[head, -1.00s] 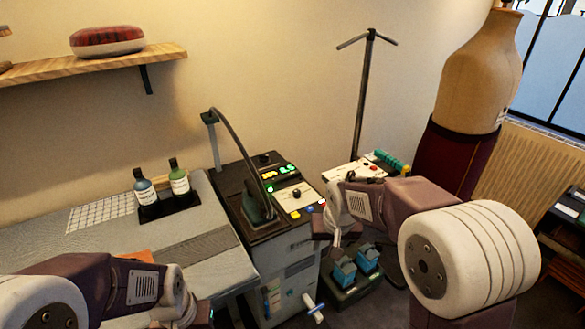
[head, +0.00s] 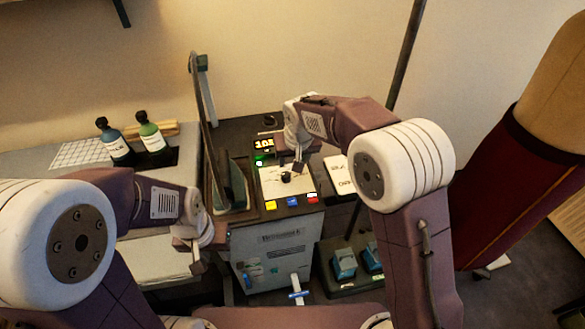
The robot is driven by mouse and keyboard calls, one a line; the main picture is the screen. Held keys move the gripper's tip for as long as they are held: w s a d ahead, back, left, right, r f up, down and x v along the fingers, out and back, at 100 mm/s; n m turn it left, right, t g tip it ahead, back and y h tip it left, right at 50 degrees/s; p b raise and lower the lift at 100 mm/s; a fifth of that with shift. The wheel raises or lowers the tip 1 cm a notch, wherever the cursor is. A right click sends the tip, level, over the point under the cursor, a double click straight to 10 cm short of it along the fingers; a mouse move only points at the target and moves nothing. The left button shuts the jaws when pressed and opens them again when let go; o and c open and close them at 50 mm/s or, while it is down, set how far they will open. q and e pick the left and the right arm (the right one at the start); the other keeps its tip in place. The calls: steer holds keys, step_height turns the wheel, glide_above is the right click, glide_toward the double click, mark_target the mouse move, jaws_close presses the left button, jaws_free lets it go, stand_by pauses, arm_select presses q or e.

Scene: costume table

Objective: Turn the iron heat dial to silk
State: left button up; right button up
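The iron station's control panel (head: 270,185) is white with a black round dial (head: 286,177) near its middle. Its setting marks are too small to read. The iron (head: 233,190) stands upright on its rest just left of the panel. My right gripper (head: 290,164) is over the panel, just above and behind the dial in the picture; I cannot tell whether it touches it or how wide its fingers are. My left gripper (head: 209,260) hangs low in front of the station's left side, fingers apart and empty.
Two bottles (head: 150,138) stand on the board at left. A dress form (head: 520,170) stands far right.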

mark_target(286, 174)
steer(key=x, duration=0.3)
steer(key=a+x, duration=0.1)
steer(key=x, duration=0.2)
steer(key=s+x, duration=0.1)
steer(key=x, duration=0.2)
steer(key=shift+a+f, duration=0.25)
steer(key=shift+a, duration=0.05)
jaws_close()
